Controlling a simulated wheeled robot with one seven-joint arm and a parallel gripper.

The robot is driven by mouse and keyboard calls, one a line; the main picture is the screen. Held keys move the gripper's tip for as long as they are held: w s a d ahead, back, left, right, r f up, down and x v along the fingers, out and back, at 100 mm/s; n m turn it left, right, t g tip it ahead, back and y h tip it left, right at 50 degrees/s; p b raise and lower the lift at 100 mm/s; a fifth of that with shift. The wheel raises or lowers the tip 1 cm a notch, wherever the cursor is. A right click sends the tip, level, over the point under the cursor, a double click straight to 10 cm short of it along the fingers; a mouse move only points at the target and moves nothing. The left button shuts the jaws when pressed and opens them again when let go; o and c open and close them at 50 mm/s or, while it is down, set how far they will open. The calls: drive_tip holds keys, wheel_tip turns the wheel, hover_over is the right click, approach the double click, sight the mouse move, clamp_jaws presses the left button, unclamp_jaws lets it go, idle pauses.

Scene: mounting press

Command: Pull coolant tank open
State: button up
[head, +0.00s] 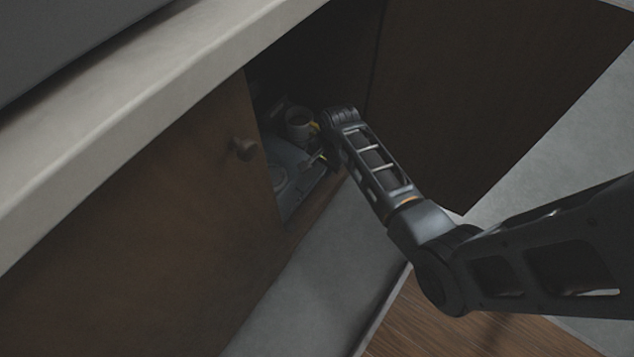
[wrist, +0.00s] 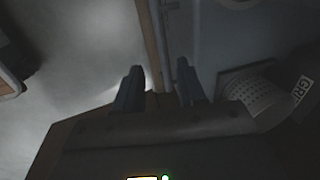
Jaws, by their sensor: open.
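The coolant tank, a blue-grey body (head: 288,175), sits inside the dark open cabinet in the head view. In the wrist view its flat grey surface (wrist: 222,42) fills the upper right. A thin rod-like piece (wrist: 168,45) stands along the tank's near edge, close to my right finger; I cannot tell whether they touch. My gripper (head: 320,144) is at the cabinet opening, at the tank's right side. In the wrist view my gripper (wrist: 158,80) is open, its fingers apart. The wrist hides part of the tank in the head view.
A pale perforated cup (wrist: 252,95) with a lettered label beside it stands near the tank; it also shows in the head view (head: 298,122). A closed door with a knob (head: 243,149) is at left. An open brown door (head: 490,85) is at right.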

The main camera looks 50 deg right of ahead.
sight(316, 180)
drive_tip(key=shift+b+x, duration=1.95)
drive_tip(key=shift+x, duration=2)
drive_tip(key=shift+w, duration=0.1)
clamp_jaws()
